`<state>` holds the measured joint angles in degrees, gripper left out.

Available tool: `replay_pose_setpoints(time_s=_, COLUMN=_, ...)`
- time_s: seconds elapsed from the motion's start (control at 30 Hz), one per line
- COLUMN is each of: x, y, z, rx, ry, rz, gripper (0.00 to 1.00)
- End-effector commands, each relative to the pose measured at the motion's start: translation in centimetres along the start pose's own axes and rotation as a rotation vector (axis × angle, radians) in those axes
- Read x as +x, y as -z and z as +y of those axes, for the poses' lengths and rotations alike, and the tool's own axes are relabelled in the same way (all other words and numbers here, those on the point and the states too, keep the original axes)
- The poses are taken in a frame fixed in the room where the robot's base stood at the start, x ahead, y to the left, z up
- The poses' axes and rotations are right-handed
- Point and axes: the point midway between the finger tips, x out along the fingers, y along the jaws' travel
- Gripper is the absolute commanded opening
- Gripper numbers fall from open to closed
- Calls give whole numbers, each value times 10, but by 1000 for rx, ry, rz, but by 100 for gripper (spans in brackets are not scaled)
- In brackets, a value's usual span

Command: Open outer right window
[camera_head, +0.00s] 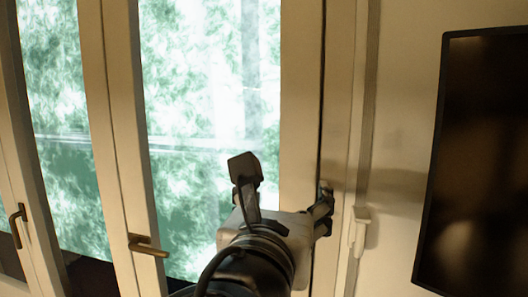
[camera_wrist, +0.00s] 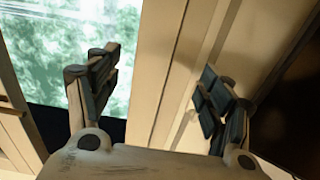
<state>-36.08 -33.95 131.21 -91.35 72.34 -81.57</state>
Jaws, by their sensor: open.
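The outer right window (camera_head: 299,90) is the rightmost pale-framed glazed panel in the head view. It looks closed or nearly so; a thin dark line runs down its right edge. Its brown handle (camera_head: 148,245) sits on the left stile and lies roughly horizontal. My gripper (camera_head: 322,203) is in front of the right-hand frame, well to the right of the handle. In the wrist view my gripper (camera_wrist: 160,88) has its two fingers wide apart with nothing between them. Pale upright frame (camera_wrist: 165,60) shows behind that gap. I cannot tell whether a finger touches the frame.
Another window panel to the left has a handle (camera_head: 17,225) pointing down. A dark screen-like panel (camera_head: 475,165) hangs on the right wall. A small pale fitting (camera_head: 360,228) sits on the frame right of my gripper. Bare wall lies between frame and dark panel.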

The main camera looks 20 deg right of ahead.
Motion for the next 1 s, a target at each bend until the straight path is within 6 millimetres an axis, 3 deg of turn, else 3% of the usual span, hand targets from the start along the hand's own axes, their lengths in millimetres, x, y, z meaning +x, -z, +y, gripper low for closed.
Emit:
replay_pose_setpoints(time_s=0.17, x=7, y=-6, z=2, rx=-24, ry=-2, rz=-20, gripper=88)
replay_pose_setpoints(time_s=0.37, x=30, y=-5, z=0, rx=-23, ry=3, rz=-16, gripper=88)
replay_pose_setpoints(time_s=1.0, x=147, y=-6, z=1, rx=-21, ry=-1, rz=-14, gripper=88)
